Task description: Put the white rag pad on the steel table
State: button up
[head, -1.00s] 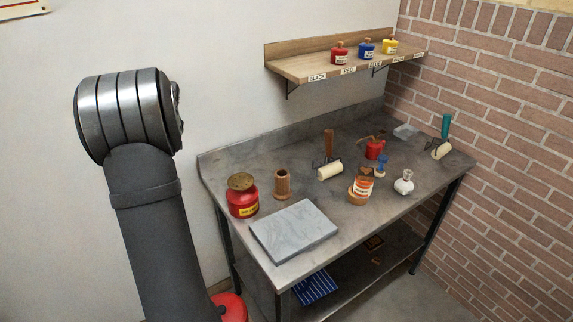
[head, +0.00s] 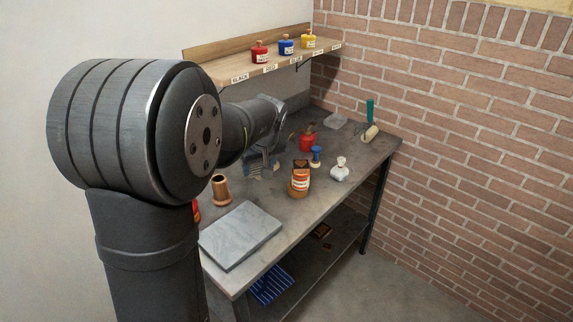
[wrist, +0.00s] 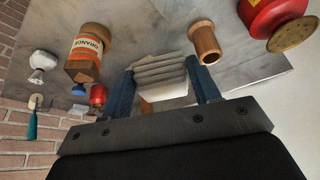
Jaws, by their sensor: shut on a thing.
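The white rag pad (wrist: 160,72), a pale stack of folded layers, is between the two blue fingers of my gripper (wrist: 161,66) in the wrist view. My gripper is shut on it. In the head view my gripper (head: 262,164) is over the far left part of the steel table (head: 285,222), beyond the wooden cup. Only a little pale material shows below the fingers there. The wrist view shows the grey tabletop (wrist: 150,28) beyond the pad. Whether the pad touches the table I cannot tell.
A wooden cup (head: 220,189), a grey slab (head: 240,235), an orange-labelled jar (head: 299,180), a white-metal knobbed pot (head: 340,170), a red can (head: 307,142) and a teal-handled roller (head: 370,122) stand on the table. A shelf (head: 270,68) holds coloured pots. Bare tabletop lies between slab and jar.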

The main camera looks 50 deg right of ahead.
jog(key=s+d+f+m+g+h, duration=0.1)
jog(key=s+d+m, duration=0.1)
jog(key=s, duration=0.9)
jog(key=s+d+m, duration=0.2)
jog(key=s, duration=0.8)
send_over(295, 220)
jog(key=s+a, duration=0.1)
notch_tip(295, 220, down, 12)
jog(key=shift+r, duration=0.1)
jog(key=shift+f, duration=2)
jog(key=shift+f, duration=0.1)
jog(key=o, duration=0.6)
jog(key=shift+f, duration=0.1)
jog(key=shift+o, duration=0.5)
